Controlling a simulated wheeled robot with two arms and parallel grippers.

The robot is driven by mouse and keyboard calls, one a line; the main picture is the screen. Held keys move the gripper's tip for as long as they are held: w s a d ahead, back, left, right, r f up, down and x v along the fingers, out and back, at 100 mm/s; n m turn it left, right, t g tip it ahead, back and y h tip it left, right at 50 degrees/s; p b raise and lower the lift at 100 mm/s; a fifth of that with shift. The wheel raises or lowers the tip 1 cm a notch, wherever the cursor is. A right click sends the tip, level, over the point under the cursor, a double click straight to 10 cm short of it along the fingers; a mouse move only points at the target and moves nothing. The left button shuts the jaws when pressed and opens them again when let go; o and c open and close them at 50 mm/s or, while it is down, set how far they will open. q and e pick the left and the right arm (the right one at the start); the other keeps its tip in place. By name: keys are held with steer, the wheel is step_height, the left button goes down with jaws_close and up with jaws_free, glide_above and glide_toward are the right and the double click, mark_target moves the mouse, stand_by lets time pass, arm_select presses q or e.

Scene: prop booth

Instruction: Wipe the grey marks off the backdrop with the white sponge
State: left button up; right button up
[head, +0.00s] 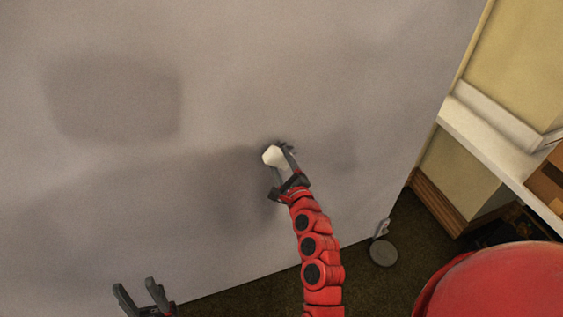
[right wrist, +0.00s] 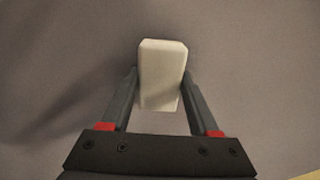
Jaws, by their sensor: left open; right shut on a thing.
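The backdrop (head: 230,75) is a large grey-mauve sheet filling most of the head view. A darker grey mark (head: 115,98) shows on its upper left. A fainter dark patch (head: 341,153) lies right of the sponge; I cannot tell whether it is a mark or shadow. My right gripper (head: 281,155) is shut on the white sponge (head: 272,156), in front of the backdrop's middle. In the right wrist view the sponge (right wrist: 161,75) sits between both fingers; contact with the backdrop is unclear. My left gripper (head: 136,288) is open and empty at the lower left.
A white ledge (head: 490,140) and yellow wall (head: 520,60) stand to the right of the backdrop. A grey round disc (head: 384,252) rests on the dark floor (head: 375,285) by the backdrop's lower right edge.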

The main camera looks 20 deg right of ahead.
mark_target(297, 144)
steer(key=shift+w, duration=0.85)
steer(key=shift+d+f+b, duration=0.1)
steer(key=shift+d+b, duration=0.9)
steer(key=shift+d, duration=0.1)
steer(key=shift+d+b, duration=0.4)
steer(key=shift+d, duration=0.45)
steer(key=shift+d+b, duration=0.55)
steer(key=shift+d, duration=0.1)
steer(key=shift+w+d+b, duration=0.1)
steer(key=shift+d+b, duration=0.3)
steer(key=shift+d, duration=0.6)
